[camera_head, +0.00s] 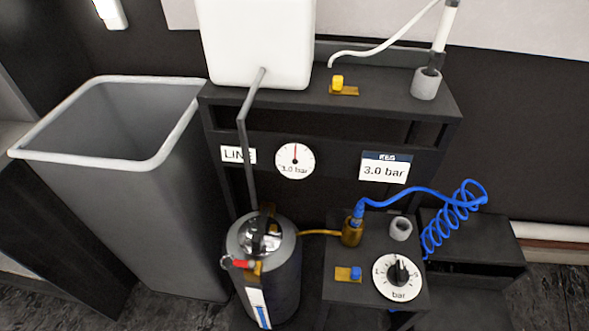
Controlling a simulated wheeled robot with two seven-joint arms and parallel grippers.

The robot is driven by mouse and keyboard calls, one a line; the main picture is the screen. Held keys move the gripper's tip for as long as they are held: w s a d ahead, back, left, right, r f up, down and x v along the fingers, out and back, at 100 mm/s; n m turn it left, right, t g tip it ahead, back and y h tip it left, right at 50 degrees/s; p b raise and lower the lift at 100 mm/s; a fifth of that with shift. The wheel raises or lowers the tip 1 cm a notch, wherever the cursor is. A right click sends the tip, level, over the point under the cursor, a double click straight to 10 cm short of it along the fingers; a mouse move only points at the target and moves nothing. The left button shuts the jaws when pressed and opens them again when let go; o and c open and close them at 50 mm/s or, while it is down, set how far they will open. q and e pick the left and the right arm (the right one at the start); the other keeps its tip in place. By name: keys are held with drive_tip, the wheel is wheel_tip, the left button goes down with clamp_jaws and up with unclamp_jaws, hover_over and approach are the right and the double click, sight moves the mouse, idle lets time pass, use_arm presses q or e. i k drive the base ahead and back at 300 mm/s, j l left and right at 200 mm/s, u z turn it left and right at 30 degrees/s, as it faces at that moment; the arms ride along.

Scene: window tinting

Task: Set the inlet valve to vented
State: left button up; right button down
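No part is labelled as the inlet valve, so I cannot tell which it is. A yellow knob (337,83) on a brass plate sits on the upper shelf. A blue knob (355,273) on a brass plate sits on the lower stand. A small red lever (243,264) is on a brass fitting at the front of the grey metal keg (276,290). A brass fitting (351,232) with a blue plug joins the keg by a yellow-brown hose. Neither of my grippers is in view.
A round dial marked "bar" (398,277) sits on the lower stand. The line gauge (295,161) and the keg sign (385,168) both read 3.0 bar. A white tank (255,40) stands on the shelf. A coiled blue hose (452,215) hangs right; a grey bin (120,190) stands left.

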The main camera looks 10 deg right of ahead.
sight(355, 274)
drive_tip(key=z, duration=0.95)
drive_tip(key=u, duration=0.35)
